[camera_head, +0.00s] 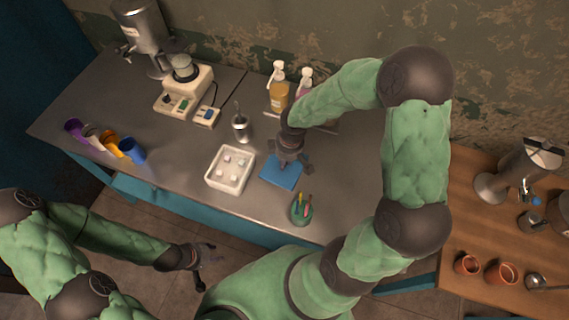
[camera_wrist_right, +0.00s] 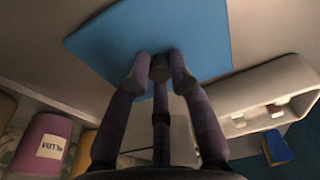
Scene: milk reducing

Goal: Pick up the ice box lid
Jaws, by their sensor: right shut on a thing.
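The ice box lid (camera_head: 281,172) is a flat blue square beside the white ice box (camera_head: 211,185) on the grey counter. My right gripper (camera_head: 289,165) is over the lid, its fingers shut on the lid's middle. In the right wrist view the lid (camera_wrist_right: 195,25) fills the top, and the fingers of my right gripper (camera_wrist_right: 160,68) close on a small dark part at its face. Whether the lid is clear of the counter is hard to tell. The ice box holds several pale cubes. My left gripper (camera_head: 207,262) is empty, fingers apart, in front of the counter.
A metal cup (camera_head: 241,127) stands behind the ice box. A green holder (camera_head: 301,210) stands near the front edge, close to the lid. Bottles (camera_head: 278,88) stand at the back. Colored cups (camera_head: 132,150) lie at the left. The counter between cups and ice box is clear.

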